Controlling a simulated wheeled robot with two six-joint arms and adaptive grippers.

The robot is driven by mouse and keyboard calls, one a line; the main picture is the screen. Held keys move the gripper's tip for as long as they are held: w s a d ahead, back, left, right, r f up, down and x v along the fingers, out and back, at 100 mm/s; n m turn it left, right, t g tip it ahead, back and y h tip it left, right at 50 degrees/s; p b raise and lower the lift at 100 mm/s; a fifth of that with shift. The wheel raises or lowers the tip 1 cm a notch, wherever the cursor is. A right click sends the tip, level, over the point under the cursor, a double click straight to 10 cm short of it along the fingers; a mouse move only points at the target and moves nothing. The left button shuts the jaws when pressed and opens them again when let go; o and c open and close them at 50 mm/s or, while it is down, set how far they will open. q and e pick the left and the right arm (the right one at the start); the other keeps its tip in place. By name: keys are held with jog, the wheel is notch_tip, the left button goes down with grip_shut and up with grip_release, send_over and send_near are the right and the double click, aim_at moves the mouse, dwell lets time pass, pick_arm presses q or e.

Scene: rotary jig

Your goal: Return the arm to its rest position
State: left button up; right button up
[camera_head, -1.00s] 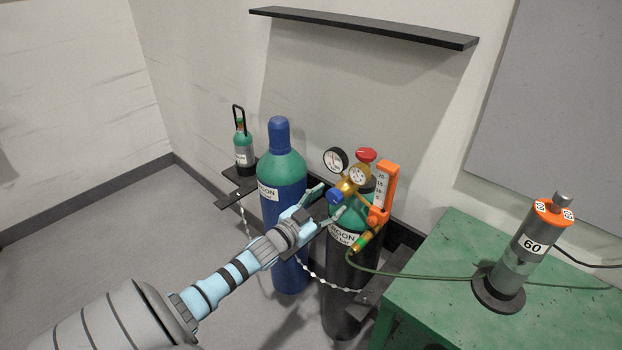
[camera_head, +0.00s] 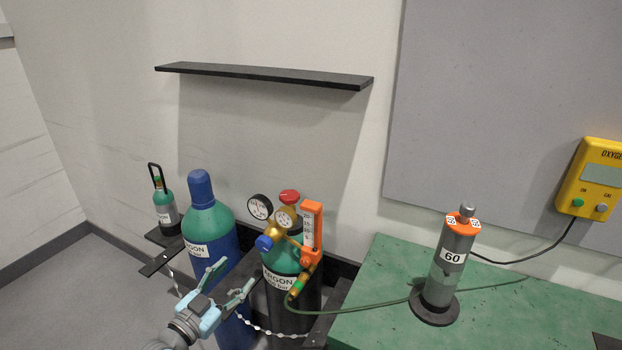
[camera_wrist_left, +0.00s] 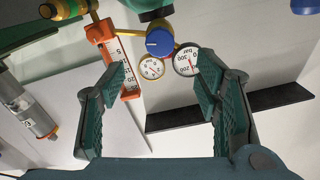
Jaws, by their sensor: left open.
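My left gripper (camera_head: 228,282) is open and empty, low in the head view in front of the gas cylinders. Its two green fingers are spread wide in the left wrist view (camera_wrist_left: 165,100), with the gauges seen between them. The black argon cylinder (camera_head: 292,310) with a green shoulder stands just right of the gripper. It carries a regulator with two gauges (camera_head: 260,207), a blue knob (camera_head: 264,243), a red valve handwheel (camera_head: 290,196) and an orange flowmeter (camera_head: 312,228). The blue cylinder (camera_head: 209,224) stands behind the gripper. My right gripper is in neither view.
A small green cylinder (camera_head: 165,208) stands at the left. A chain (camera_head: 262,330) hangs before the large cylinders. A green bench (camera_head: 400,270) at the right bears a grey device marked 60 (camera_head: 448,262); a hose runs towards it. A black shelf (camera_head: 265,75) and yellow oxygen box (camera_head: 590,185) are on the wall.

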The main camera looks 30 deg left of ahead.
pick_arm(q)
jog(key=s+a+f+n+g+y, duration=0.1)
jog(key=s+f+g, duration=0.4)
jog(key=f, duration=0.5)
jog(key=s+a+f+g+y, duration=0.1)
jog(key=s+a+f+g, duration=0.1)
jog(key=s+f, duration=0.7)
jog(key=s+a+f+n+g, duration=0.1)
jog(key=s+f+g, duration=0.35)
jog(key=f, duration=0.75)
jog(key=s+d+f+g, duration=0.2)
jog(key=s+d+f, duration=0.25)
jog(key=s, duration=0.25)
jog(key=s+d+f+g, duration=0.2)
jog(key=s+d+f, duration=0.1)
jog(key=s+f, duration=0.3)
jog(key=s+d+f, duration=0.1)
jog(key=s+d, duration=0.2)
jog(key=d, duration=0.3)
jog(key=s+d+f+g+h, duration=0.1)
jog(key=s+d, duration=0.1)
jog(key=d, duration=0.4)
jog(key=shift+s+f+h, duration=0.3)
jog(key=shift+s+f, duration=0.05)
jog(key=shift+s, duration=0.05)
